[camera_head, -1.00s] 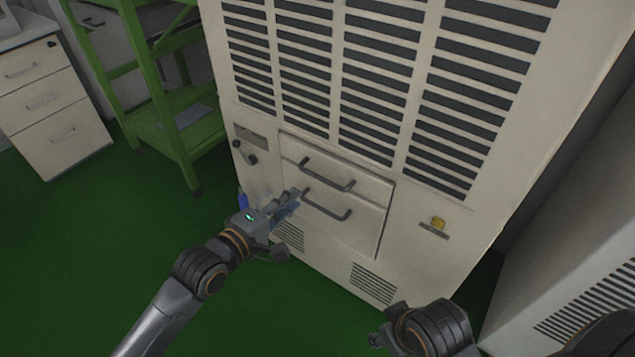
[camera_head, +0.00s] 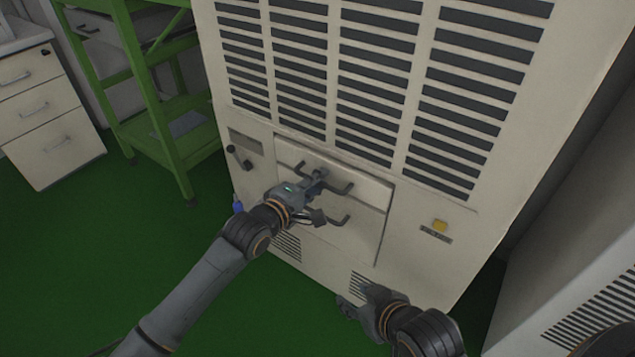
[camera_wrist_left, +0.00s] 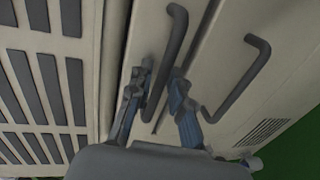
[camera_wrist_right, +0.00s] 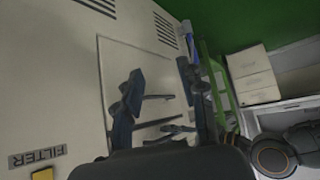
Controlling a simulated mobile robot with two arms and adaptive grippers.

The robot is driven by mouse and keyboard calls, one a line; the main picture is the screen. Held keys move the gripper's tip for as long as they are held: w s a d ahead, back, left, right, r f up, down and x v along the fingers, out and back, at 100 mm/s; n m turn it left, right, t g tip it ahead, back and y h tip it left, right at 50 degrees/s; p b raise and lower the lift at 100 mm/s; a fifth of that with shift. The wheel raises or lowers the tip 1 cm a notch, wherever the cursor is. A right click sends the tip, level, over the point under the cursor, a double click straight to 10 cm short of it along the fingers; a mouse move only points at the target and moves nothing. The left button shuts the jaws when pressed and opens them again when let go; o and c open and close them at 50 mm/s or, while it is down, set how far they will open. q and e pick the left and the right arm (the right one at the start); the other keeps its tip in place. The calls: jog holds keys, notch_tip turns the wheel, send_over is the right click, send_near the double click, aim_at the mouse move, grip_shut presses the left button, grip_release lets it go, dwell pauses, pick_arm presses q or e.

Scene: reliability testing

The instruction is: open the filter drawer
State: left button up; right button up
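The cream cabinet has a drawer panel (camera_head: 360,236) with an upper bar handle (camera_head: 346,188) and a lower bar handle (camera_head: 342,221). The front looks flush and closed. My left gripper (camera_head: 320,176) is at the upper handle. In the left wrist view its open fingers (camera_wrist_left: 163,88) stand on either side of the upper handle (camera_wrist_left: 176,40), with a gap to one finger. The lower handle (camera_wrist_left: 247,78) is beside them, free. My right gripper (camera_head: 353,302) is low before the cabinet, below the drawer panel. Its fingers (camera_wrist_right: 163,95) are wide apart and empty.
A FILTER label (camera_wrist_right: 38,156) sits under a yellow knob (camera_head: 440,225) right of the drawers. Dark knobs (camera_head: 240,158) are on the left. A green shelf rack (camera_head: 170,125) and a white drawer unit (camera_head: 50,115) stand left. Green floor (camera_head: 90,260) is open there.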

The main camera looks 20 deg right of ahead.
pick_arm(q)
grip_shut()
